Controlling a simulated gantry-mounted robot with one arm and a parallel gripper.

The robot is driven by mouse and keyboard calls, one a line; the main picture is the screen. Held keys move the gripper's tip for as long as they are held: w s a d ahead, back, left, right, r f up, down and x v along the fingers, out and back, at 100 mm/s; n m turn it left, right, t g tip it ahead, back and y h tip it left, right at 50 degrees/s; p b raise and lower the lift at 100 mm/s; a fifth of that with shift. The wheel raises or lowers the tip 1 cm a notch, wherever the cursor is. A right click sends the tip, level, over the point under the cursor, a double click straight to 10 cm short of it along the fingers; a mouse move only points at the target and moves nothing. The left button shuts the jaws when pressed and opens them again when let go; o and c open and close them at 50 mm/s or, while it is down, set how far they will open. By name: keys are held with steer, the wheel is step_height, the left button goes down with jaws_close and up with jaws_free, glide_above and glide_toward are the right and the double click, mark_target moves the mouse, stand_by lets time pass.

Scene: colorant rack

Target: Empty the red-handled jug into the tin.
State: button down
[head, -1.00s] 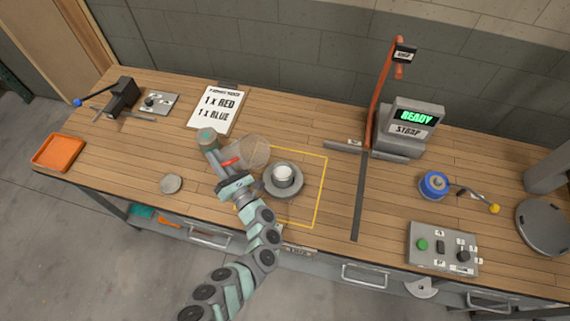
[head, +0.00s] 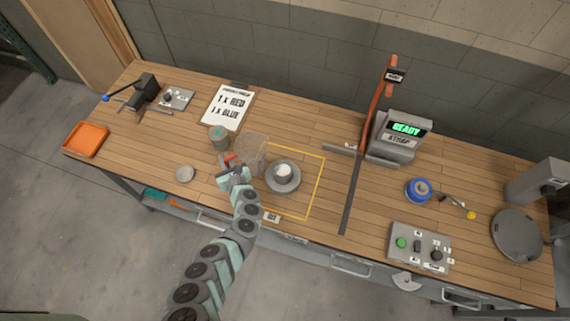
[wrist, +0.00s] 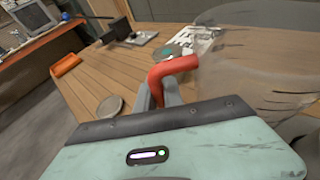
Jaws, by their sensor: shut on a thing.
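The clear jug (head: 252,153) with the red handle (head: 229,160) stands close to upright, just left of the tin. My gripper (head: 232,169) is shut on its red handle. In the wrist view the handle (wrist: 172,69) lies between the fingers and the see-through jug wall (wrist: 255,70) fills the right. No coloured liquid shows in the jug; I cannot tell whether it holds any, or whether its base touches the bench. The tin (head: 283,171), pale inside, sits on a round grey plate (head: 284,187) within a yellow outline. The tin is out of sight in the wrist view.
An orange tray (head: 87,139) is far left.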

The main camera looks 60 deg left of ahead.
steer(key=shift+d+r+t+h+p, duration=0.1)
steer(key=shift+r+t+h+p, duration=0.3)
steer(key=shift+p, duration=0.35)
steer(key=shift+w, duration=0.1)
steer(key=shift+w+a, duration=0.4)
steer(key=shift+a, duration=0.25)
steer(key=shift+w+a, duration=0.35)
steer(key=shift+a, duration=0.25)
